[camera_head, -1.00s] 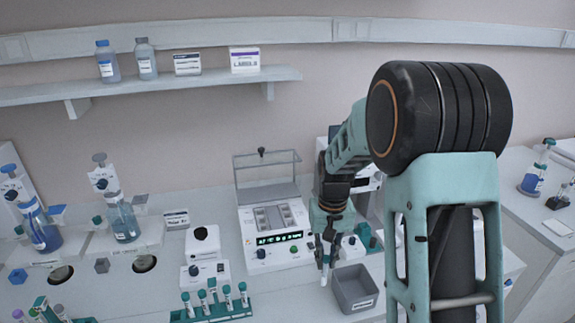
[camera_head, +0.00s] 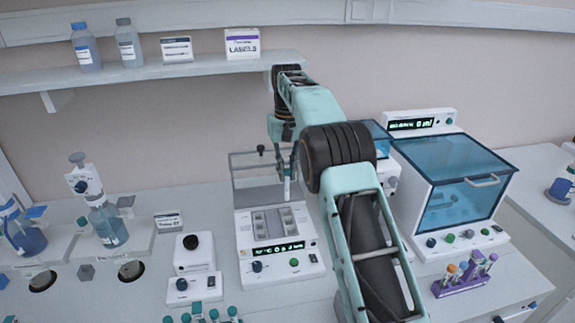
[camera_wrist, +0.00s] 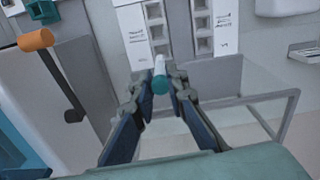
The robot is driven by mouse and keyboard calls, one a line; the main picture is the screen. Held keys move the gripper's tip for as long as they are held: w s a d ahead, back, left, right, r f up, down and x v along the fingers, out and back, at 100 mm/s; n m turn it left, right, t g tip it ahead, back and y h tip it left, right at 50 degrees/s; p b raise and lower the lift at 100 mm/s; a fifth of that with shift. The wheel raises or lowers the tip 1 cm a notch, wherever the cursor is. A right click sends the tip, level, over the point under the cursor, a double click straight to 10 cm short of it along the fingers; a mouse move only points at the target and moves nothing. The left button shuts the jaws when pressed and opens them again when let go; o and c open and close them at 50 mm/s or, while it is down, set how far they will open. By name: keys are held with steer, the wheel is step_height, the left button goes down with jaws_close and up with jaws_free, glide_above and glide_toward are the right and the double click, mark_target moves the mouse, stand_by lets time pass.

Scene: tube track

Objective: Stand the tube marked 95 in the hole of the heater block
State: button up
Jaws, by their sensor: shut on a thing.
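My gripper (camera_wrist: 160,86) is shut on a teal-capped tube (camera_wrist: 160,80). In the wrist view the tube's cap faces the camera; its mark cannot be read. The heater block (camera_head: 279,220) is set in a white unit with a lit green display and a raised clear lid. In the wrist view its pale inserts (camera_wrist: 155,32) show a row of square holes just beyond the tube. In the head view my gripper (camera_head: 289,180) is above the back of the unit, near the lid, with the tube apart from the block. The tube's lower end is hard to make out.
A small white device with a black top (camera_head: 193,252) stands left of the heater. A blue-lidded machine (camera_head: 455,190) and a purple rack of tubes (camera_head: 466,276) are on the right. Teal-capped tubes (camera_head: 214,315) stand at the front. A shelf (camera_head: 150,75) runs behind.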

steer(key=shift+w+a, duration=0.15)
steer(key=shift+f, duration=0.15)
glide_above(286, 200)
steer(key=w, duration=0.1)
steer(key=shift+f, duration=2.1)
steer(key=shift+f, duration=0.55)
steer(key=shift+f, duration=0.45)
steer(key=shift+f, duration=0.1)
steer(key=shift+f, duration=0.55)
steer(key=o, duration=0.9)
